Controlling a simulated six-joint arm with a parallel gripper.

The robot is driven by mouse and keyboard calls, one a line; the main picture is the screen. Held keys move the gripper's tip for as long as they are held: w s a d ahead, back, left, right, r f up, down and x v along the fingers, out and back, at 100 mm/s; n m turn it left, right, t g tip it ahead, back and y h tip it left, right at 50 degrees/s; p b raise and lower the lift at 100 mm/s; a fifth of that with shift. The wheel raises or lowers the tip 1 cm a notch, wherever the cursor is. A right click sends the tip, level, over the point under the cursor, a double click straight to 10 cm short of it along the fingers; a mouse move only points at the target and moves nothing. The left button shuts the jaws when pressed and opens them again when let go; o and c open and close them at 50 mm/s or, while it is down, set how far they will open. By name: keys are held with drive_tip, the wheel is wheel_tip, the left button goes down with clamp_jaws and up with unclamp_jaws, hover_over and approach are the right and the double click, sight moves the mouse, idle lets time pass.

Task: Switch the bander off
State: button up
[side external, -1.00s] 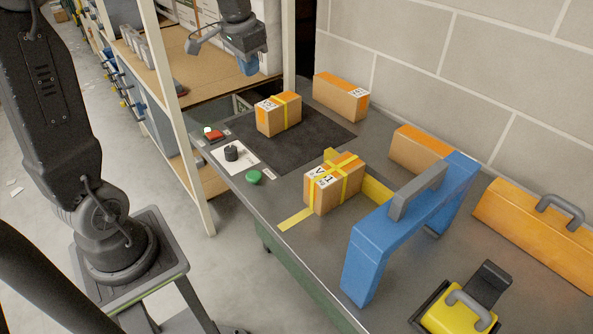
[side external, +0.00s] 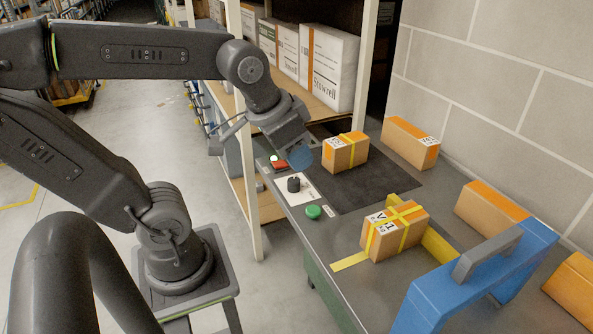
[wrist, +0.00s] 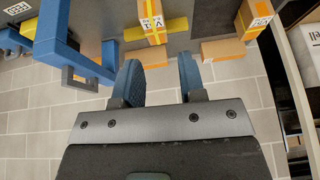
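The bander is a blue arch (side external: 478,272) with a grey handle over the grey bench; it also shows in the wrist view (wrist: 62,45). Along the bench's near edge are a red control (side external: 279,165), a black knob (side external: 293,185) on a white plate (side external: 307,193), and a green button (side external: 313,212). A small pale green spot (side external: 273,158) is beside the red control. My gripper (side external: 300,157) hangs near the red control and knob, apparently above the bench. In the wrist view its two blue fingers (wrist: 160,75) are apart with nothing between them. The controls are out of the wrist view.
A carton (side external: 396,231) with crossed yellow straps sits before the arch on a yellow strip. A strapped carton (side external: 345,152) stands on the dark mat (side external: 375,180) beside my gripper. Another carton (side external: 410,143) is behind. A shelf post (side external: 243,150) stands close left of my gripper.

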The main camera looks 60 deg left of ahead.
drive_tip(key=o, duration=0.4)
drive_tip(key=shift+g+y, duration=0.4)
drive_tip(key=shift+g, duration=0.5)
drive_tip(key=w+a, duration=0.9)
drive_tip(key=shift+a, duration=0.1)
drive_tip(key=shift+o, duration=0.9)
drive_tip(key=w+a+f+g, duration=0.1)
drive_tip(key=w+a+f, duration=0.1)
drive_tip(key=w+a, duration=0.2)
drive_tip(key=a, duration=0.3)
drive_tip(key=shift+a, duration=0.3)
drive_tip(key=g+h, duration=0.1)
drive_tip(key=g, duration=0.1)
hover_over(280, 163)
wheel_tip(280, 163, down, 15)
wheel_tip(280, 163, down, 13)
drive_tip(key=shift+a+f, duration=0.15)
drive_tip(key=shift+c, duration=0.3)
